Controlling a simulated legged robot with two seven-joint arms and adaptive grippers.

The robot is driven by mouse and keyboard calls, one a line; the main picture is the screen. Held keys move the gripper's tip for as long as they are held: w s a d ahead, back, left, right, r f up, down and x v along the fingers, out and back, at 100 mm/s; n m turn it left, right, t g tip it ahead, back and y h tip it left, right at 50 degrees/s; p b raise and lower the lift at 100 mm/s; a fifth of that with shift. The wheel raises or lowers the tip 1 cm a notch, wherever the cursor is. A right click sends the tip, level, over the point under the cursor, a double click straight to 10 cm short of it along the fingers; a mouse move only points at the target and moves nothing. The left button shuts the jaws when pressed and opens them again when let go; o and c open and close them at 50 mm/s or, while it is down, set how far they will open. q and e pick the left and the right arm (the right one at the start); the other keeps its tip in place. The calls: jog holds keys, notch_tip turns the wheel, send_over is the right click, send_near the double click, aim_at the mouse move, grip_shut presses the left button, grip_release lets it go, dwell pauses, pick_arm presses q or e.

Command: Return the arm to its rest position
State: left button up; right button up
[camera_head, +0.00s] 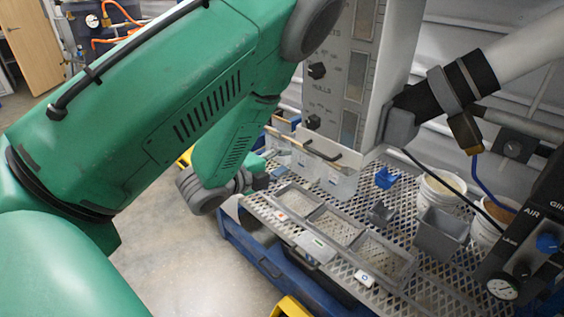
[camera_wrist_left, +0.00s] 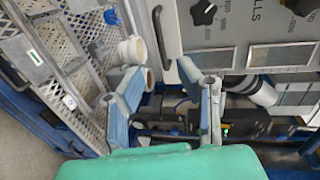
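My left arm (camera_head: 150,110) is green and fills the left half of the head view, bent at the elbow. Its forearm folds down toward the front left of the hopper bench. The left gripper (camera_head: 268,175) is small and partly hidden there, beside the bench's near left corner. In the left wrist view the gripper (camera_wrist_left: 172,85) has its two blue-grey fingers apart, with nothing held between them. The hopper's control panel (camera_wrist_left: 240,35) lies beyond the fingers. My right gripper is in neither view.
The perforated bench (camera_head: 455,285) carries grey trays (camera_head: 385,262), a grey bin (camera_head: 441,234), white buckets (camera_head: 440,188) and a small blue piece (camera_head: 386,178). The control panel (camera_head: 345,80) stands above its left part. A pressure gauge (camera_head: 502,289) is at right. Open floor (camera_head: 190,265) lies left.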

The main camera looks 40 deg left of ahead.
pick_arm(q)
jog(key=shift+d+r, duration=0.1)
jog(key=shift+d, duration=0.1)
jog(key=s+d+f+n+g+y, duration=0.1)
jog(key=s+d+f+n+g, duration=0.15)
jog(key=s+f+n, duration=0.4)
jog(key=s+d+f+n+g+y, duration=0.1)
jog(key=s+f+n+g, duration=0.25)
jog(key=f, duration=0.65)
jog(key=s+d+f+n+g, duration=0.3)
jog(key=s+f+n+g, duration=0.1)
jog(key=s, duration=0.4)
jog(key=s+d+f+n+g+h, duration=0.1)
jog(key=s+d+f+n+g, duration=0.3)
jog(key=s, duration=0.5)
jog(key=shift+s+d+f+g, duration=0.25)
jog(key=shift+s+f+g, duration=0.05)
jog(key=shift+f+g, duration=0.2)
jog(key=shift+w, duration=0.15)
jog(key=shift+a, duration=0.1)
